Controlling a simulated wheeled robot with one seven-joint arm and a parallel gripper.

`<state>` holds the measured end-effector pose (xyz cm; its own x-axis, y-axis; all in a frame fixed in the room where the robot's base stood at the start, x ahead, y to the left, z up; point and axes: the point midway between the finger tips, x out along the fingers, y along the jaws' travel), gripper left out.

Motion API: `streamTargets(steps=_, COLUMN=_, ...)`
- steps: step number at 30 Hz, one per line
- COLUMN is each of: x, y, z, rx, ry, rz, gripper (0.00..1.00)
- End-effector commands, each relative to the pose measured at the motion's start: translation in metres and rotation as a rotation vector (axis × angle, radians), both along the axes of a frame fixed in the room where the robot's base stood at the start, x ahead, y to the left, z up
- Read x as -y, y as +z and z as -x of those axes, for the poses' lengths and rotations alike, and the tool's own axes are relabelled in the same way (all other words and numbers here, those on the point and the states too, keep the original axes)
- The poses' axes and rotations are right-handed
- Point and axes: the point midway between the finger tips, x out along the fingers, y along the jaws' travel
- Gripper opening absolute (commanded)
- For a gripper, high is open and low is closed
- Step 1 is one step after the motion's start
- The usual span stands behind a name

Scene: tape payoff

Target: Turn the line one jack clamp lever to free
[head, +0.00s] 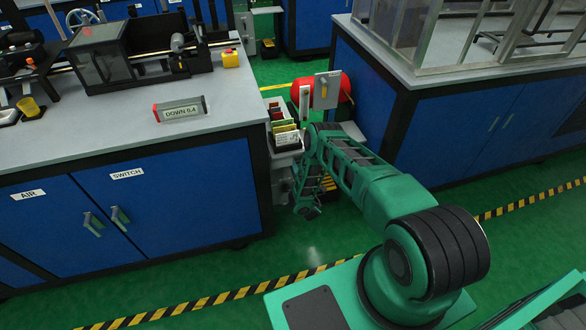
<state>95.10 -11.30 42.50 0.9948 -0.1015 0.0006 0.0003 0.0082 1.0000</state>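I cannot pick out a line one jack clamp lever in the head view, and no label here reads line one or jack clamp. My green and black arm reaches from the lower right to the gap between two blue cabinets. Its far part bends down there, beside the end of the left cabinet. What looks like my gripper (307,210) hangs low in that gap, above the green floor. Its fingers are too small and too covered to tell open from shut, and I see nothing held.
The left blue cabinet (190,205) has AIR and SWITCH labels and two door handles. A machine (105,58) and a "DOWN 0.4" sign (180,110) stand on its top. A bin of cards (285,135), red cylinder (338,86) and right cabinet (470,130) border the gap.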

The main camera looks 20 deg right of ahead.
Motion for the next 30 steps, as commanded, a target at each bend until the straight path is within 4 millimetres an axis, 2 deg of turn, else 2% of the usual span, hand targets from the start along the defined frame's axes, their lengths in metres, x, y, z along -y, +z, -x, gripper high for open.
streamTargets(steps=1, x=-0.006, y=-0.002, z=0.001, rx=-0.004, ry=0.005, rz=0.000, gripper=0.00)
streamTargets(steps=13, x=-0.007, y=-0.002, z=0.001, rx=-0.004, ry=0.006, rz=0.003, gripper=0.00)
streamTargets(steps=14, x=-0.007, y=-0.002, z=0.001, rx=-0.004, ry=0.006, rz=0.003, gripper=0.20)
streamTargets(steps=15, x=-0.007, y=-0.002, z=0.001, rx=-0.004, ry=0.006, rz=0.004, gripper=0.29)
streamTargets(steps=16, x=-0.006, y=-0.002, z=0.001, rx=-0.004, ry=0.005, rz=0.004, gripper=0.31)
streamTargets(steps=25, x=-0.003, y=-0.001, z=0.002, rx=-0.003, ry=0.003, rz=0.005, gripper=0.31)
streamTargets(steps=30, x=-0.003, y=-0.002, z=0.017, rx=-0.004, ry=0.000, rz=0.004, gripper=0.31)
